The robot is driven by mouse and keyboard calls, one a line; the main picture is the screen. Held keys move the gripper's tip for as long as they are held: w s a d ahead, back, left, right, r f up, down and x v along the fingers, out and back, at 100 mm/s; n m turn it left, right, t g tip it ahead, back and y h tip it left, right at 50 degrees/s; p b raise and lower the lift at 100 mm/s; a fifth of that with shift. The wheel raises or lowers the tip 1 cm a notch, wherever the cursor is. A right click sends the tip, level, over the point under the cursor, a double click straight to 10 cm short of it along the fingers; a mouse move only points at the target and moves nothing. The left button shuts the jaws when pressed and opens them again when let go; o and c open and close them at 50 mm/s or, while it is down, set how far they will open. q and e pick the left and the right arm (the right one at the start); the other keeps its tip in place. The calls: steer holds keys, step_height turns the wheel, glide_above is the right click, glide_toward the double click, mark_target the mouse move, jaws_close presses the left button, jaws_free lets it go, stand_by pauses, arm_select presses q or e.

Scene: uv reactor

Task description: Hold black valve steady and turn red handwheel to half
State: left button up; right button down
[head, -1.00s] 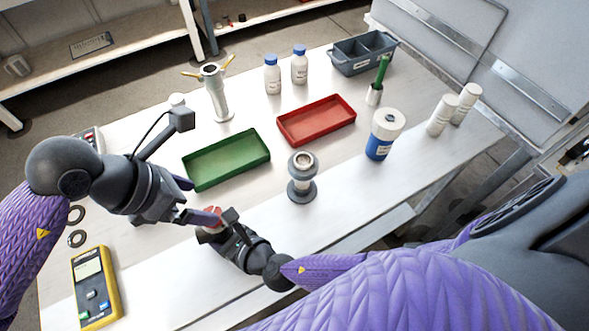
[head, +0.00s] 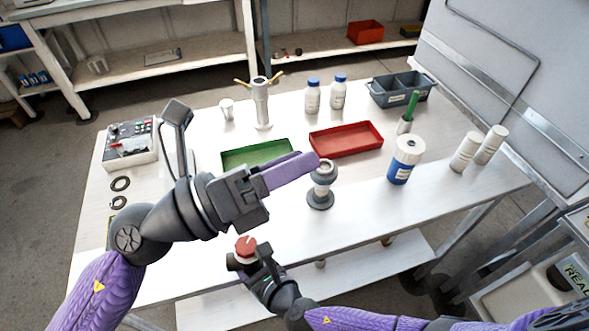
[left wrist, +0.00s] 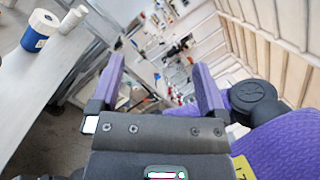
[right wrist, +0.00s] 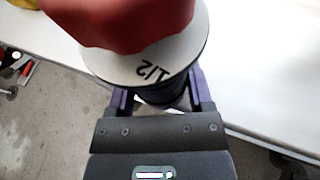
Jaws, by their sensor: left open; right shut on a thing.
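The red handwheel (head: 246,246) sits on top of the black valve (head: 236,262) near the table's front edge. In the right wrist view the handwheel (right wrist: 120,18) is close up, over a white dial plate (right wrist: 160,65) marked 1/2. My right gripper (head: 252,270) is shut on the black valve, just below the dial; its fingers show on both sides in the right wrist view (right wrist: 160,98). My left gripper (head: 310,163) is open and empty, raised above the table and apart from the handwheel. Its spread fingers show in the left wrist view (left wrist: 157,68).
A grey flanged fitting (head: 321,190) stands near the left fingertips in the head view. Green (head: 235,160) and red (head: 346,139) trays lie behind. A blue-labelled jar (head: 404,160) and white bottles stand right. The front-right tabletop is clear.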

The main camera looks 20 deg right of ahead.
arm_select(q)
steer(key=m+t+y, duration=1.1)
steer(key=m+t, duration=0.3)
steer(key=m, duration=2)
glide_toward(242, 257)
steer(key=x, duration=1.2)
steer(key=shift+w+d+f, duration=0.1)
steer(key=shift+w, duration=0.05)
